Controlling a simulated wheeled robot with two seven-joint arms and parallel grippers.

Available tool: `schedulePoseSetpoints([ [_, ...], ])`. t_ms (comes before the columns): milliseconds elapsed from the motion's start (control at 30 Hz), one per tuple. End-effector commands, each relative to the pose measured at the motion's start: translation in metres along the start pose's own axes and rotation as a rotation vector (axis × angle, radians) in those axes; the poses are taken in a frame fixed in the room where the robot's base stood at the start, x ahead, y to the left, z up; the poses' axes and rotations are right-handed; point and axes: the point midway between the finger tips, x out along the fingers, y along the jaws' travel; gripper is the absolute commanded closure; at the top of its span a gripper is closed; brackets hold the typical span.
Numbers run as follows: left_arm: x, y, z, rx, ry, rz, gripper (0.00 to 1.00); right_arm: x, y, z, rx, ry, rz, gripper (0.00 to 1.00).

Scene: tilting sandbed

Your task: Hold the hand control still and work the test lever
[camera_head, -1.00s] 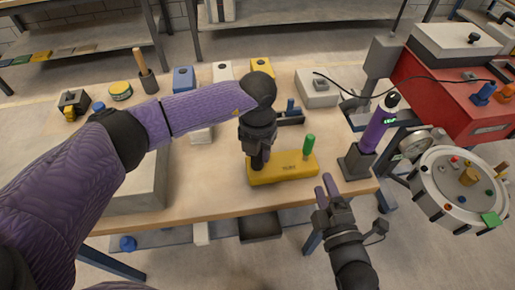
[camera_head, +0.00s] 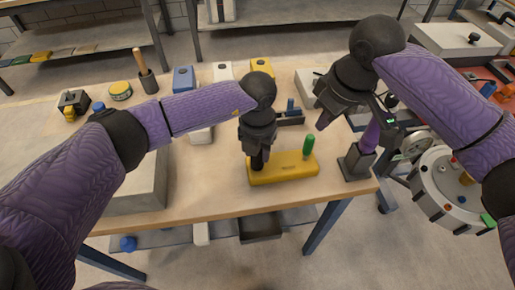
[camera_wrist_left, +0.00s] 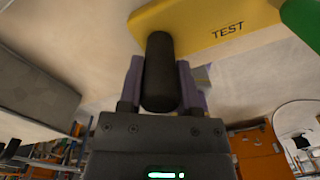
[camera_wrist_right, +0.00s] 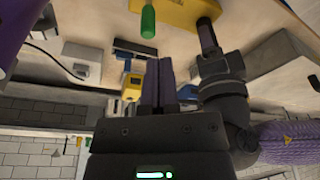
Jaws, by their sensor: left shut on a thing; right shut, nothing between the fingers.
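The yellow hand control (camera_head: 285,172) lies near the table's front edge, marked TEST in the left wrist view (camera_wrist_left: 205,25). A black upright grip (camera_wrist_left: 160,70) stands at its left end. The green test lever (camera_head: 308,147) stands upright at its right end. My left gripper (camera_head: 258,158) is shut on the black grip, with one finger on each side. My right gripper (camera_head: 323,118) is shut and empty, above and to the right of the green lever, apart from it. In the right wrist view its closed fingers (camera_wrist_right: 160,80) sit below the green lever (camera_wrist_right: 148,22).
A dark holder with a purple post (camera_head: 370,135) stands right of the control, close to my right arm. A round white drum (camera_head: 445,190) stands off the table's right end. Blue, white and yellow blocks (camera_head: 262,67) line the back. A grey box (camera_head: 140,190) lies left.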

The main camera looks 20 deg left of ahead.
Motion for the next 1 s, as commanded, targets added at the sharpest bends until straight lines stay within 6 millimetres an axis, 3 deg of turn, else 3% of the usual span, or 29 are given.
schedulePoseSetpoints([
  [500, 0.0, 0.0, 0.0, 0.0, 0.0, 0.0, 1.0, 0.059, 0.0, 0.015, 0.01, -0.016, 0.0, 1.0],
  [1000, 0.0, 0.0, 0.0, 0.0, -0.001, 0.0, 1.0, 0.061, 0.001, 0.015, 0.008, -0.014, 0.001, 1.0],
])
